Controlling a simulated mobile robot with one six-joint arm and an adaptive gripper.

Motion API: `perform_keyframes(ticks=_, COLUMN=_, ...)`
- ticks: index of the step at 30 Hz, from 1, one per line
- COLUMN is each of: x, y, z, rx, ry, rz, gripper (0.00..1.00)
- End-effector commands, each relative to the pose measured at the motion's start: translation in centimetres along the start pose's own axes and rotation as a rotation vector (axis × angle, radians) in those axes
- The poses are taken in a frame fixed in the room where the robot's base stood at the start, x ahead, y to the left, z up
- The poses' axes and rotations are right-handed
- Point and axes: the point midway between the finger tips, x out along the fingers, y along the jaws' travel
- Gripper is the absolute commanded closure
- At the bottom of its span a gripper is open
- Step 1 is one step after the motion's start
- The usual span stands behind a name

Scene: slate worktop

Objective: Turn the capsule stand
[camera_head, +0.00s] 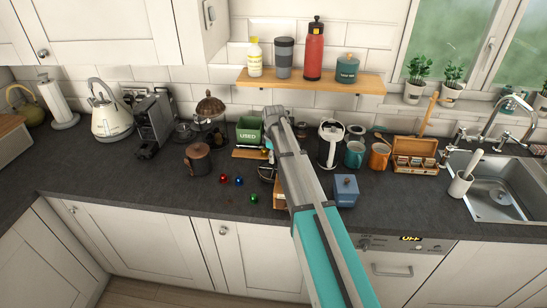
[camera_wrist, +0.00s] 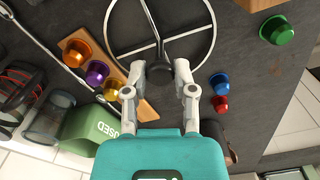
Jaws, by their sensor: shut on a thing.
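The capsule stand shows in the wrist view as a round metal ring with spokes (camera_wrist: 187,33) and a dark knob at its middle. My gripper (camera_wrist: 166,70) is shut on the knob. Orange (camera_wrist: 78,60), purple (camera_wrist: 97,73) and gold (camera_wrist: 113,90) capsules sit at a wooden strip (camera_wrist: 140,102) left of the ring. In the head view my arm hides most of the stand and the gripper; part of the dark ring (camera_head: 266,174) shows beside it. Loose red (camera_head: 222,180), blue (camera_head: 239,180) and green (camera_head: 253,198) capsules lie on the worktop.
A green bin marked USED (camera_head: 249,131) stands behind the stand. A dark brown pot (camera_head: 197,160) is to the left. A white-and-black canister (camera_head: 330,145), a blue box (camera_head: 346,190) and two mugs are to the right. The front left worktop (camera_head: 120,185) is clear.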

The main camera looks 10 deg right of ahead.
Motion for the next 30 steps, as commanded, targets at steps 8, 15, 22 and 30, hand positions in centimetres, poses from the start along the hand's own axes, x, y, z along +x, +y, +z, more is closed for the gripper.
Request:
perform_keyframes(ticks=8, x=0.0, y=0.03, z=-0.05, rx=0.006, ry=0.001, rz=0.001, gripper=1.0)
perform_keyframes(ticks=15, x=0.0, y=0.06, z=-0.02, rx=0.062, ry=0.001, rz=0.001, gripper=1.0)
perform_keyframes(ticks=22, x=0.0, y=0.06, z=-0.01, rx=0.191, ry=0.002, rz=0.001, gripper=1.0)
perform_keyframes(ticks=30, x=0.0, y=0.03, z=-0.01, rx=0.423, ry=0.002, rz=0.002, gripper=1.0)
